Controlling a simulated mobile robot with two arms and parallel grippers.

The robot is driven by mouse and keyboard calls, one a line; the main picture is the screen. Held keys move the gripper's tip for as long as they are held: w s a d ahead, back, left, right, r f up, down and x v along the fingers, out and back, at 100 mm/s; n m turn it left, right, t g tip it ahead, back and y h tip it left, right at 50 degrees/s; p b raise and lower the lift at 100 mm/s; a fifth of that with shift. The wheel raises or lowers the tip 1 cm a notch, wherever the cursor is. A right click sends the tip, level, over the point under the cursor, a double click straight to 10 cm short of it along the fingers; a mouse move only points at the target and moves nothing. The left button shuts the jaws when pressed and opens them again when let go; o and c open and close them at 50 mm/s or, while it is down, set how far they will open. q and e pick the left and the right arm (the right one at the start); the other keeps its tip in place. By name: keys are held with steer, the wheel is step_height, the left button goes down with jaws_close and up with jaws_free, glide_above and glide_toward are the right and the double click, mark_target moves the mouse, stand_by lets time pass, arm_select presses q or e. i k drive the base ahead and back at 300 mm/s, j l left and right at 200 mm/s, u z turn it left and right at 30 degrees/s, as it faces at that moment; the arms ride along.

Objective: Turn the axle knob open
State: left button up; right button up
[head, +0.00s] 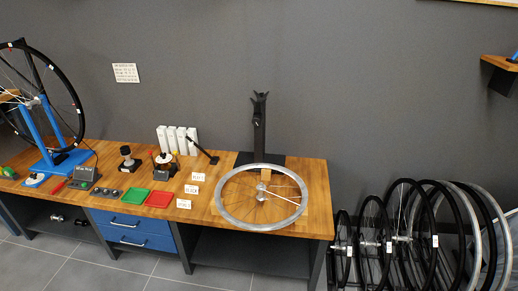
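No gripper of mine shows in the head view. A black upright stand (259,140) with a forked top rises at the back of the wooden workbench. A small dark fitting with a light spot (256,121) sits on its upper part; I cannot tell whether it is the axle knob. A bare silver wheel rim (226,213) with a hub (262,191) lies flat at the bench's right end, in front of the stand. At the far left a blue truing stand (52,161) holds a black-tyred wheel (70,85) upright; any knob there is too small to make out.
The workbench (112,156) also carries a green tray (134,195), a red tray (159,199), white boxes (177,140), small tools and paper labels. Blue drawers (133,233) are below. Several wheels (405,225) stand on the right. Grey tiled floor shows in front.

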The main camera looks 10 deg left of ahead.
mark_target(256, 121)
steer(key=i+l, duration=0.1)
steer(key=i, duration=0.45)
steer(key=i+l+z, duration=0.1)
steer(key=i, duration=0.45)
